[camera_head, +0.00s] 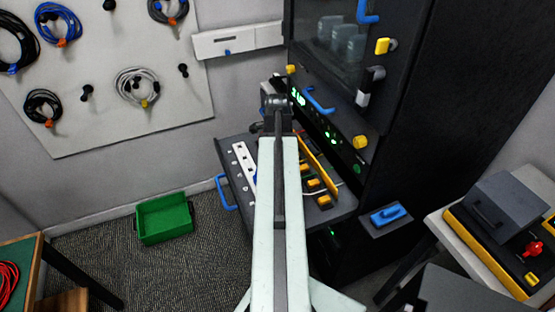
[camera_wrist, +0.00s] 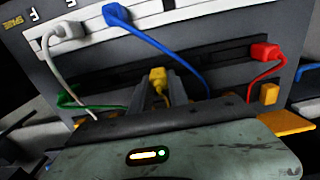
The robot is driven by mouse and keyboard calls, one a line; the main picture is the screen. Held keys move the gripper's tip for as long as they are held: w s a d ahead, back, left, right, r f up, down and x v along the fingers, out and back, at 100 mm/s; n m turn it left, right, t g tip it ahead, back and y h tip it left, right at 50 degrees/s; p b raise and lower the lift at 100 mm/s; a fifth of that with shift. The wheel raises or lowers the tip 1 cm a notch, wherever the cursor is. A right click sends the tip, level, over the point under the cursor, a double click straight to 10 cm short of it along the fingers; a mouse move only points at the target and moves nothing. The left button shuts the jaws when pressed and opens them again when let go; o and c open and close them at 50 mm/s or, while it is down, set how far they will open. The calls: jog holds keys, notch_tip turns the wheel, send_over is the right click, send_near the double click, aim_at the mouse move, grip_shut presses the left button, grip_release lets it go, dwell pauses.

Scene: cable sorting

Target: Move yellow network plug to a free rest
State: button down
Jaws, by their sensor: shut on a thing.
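In the wrist view the yellow network plug (camera_wrist: 158,76) sits between the two grey fingers of my gripper (camera_wrist: 160,88), which is shut on it. A yellow cable (camera_wrist: 178,93) runs from the plug toward the camera. The plug is in front of a dark strip; I cannot tell whether it touches the strip. A green plug (camera_wrist: 64,98) and a red plug (camera_wrist: 265,52) are at the strip to either side. White (camera_wrist: 46,29) and blue (camera_wrist: 115,13) plugs are at the pale strip above. In the head view my arm hides the gripper and yellow plug.
The head view shows a pulled-out shelf (camera_head: 340,204) with a white strip (camera_head: 243,165) and several yellow blocks (camera_head: 313,183). A black cabinet (camera_head: 430,110) stands right of it. A green bin (camera_head: 164,219) is on the floor. Cables cross near my gripper.

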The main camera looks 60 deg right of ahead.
jog(key=shift+f+b, duration=0.85)
jog(key=shift+f, duration=0.05)
dwell(0.5)
jog(key=c, duration=1.2)
grip_release()
jog(key=shift+o, duration=0.2)
jog(key=o, duration=0.5)
jog(key=shift+c, duration=0.2)
jog(key=shift+r, duration=0.1)
notch_tip(320, 180, up, 7)
jog(key=p, duration=0.7)
